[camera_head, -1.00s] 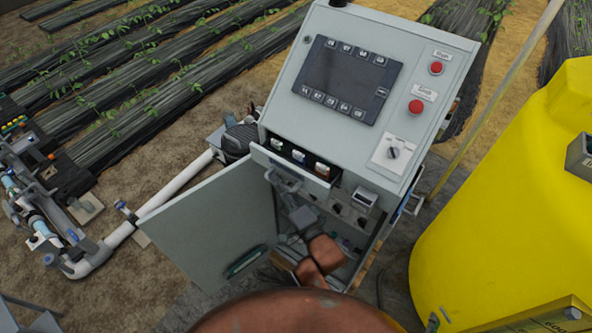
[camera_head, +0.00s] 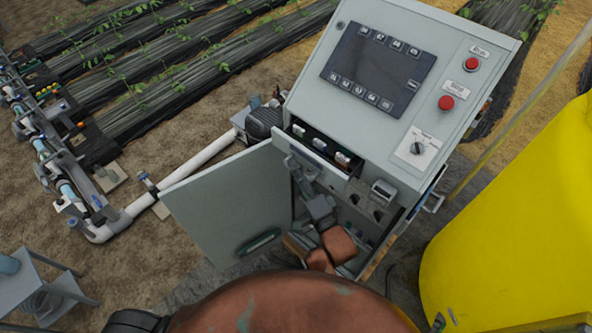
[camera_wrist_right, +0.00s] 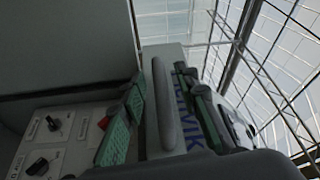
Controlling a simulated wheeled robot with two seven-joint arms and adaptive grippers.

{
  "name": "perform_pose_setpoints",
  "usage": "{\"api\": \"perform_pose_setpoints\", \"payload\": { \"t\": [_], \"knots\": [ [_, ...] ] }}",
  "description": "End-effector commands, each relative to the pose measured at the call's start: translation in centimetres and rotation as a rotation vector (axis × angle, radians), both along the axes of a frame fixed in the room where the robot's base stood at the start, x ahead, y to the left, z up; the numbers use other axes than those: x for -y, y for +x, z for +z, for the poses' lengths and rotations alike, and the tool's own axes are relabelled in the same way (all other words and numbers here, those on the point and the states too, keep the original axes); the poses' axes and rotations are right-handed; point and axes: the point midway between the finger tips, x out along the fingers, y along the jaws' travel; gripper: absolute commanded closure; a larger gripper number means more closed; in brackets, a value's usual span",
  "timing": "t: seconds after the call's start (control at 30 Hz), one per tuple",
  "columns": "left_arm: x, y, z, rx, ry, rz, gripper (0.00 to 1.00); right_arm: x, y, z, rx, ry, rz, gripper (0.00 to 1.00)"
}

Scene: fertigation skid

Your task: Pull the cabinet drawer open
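The cabinet drawer (camera_head: 348,173) sits below the sloped panel of the grey control cabinet (camera_head: 330,105). It stands slightly out, and several small labelled items show inside. Its grey handle (camera_wrist_right: 166,105) shows as a bar in the right wrist view. My right gripper (camera_head: 299,168) is at the drawer front, partly hiding the handle. In the right wrist view its green-padded fingers (camera_wrist_right: 160,115) stand apart, one on each side of the bar. A gap shows on the left finger's side; contact on the other side is unclear. My left gripper is out of view.
The cabinet door (camera_head: 225,205) hangs open left of my right arm. A yellow tank (camera_head: 515,220) stands close on the right. White pipe (camera_head: 205,155) runs along the ground at left, and a small grey stand (camera_head: 35,285) is at lower left.

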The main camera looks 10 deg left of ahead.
Motion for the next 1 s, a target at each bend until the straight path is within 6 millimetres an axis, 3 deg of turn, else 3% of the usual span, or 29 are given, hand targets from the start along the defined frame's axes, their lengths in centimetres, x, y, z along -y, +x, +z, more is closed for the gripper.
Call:
{"api": "perform_pose_setpoints", "payload": {
  "t": [0.6, 1.0],
  "knots": [
    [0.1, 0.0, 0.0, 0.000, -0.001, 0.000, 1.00, 6.3, -8.5, -0.9, -0.002, -0.003, -0.001, 0.71],
    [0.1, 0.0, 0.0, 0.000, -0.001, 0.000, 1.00, 6.9, -9.5, -0.9, -0.002, -0.001, 0.000, 0.71]
  ]
}}
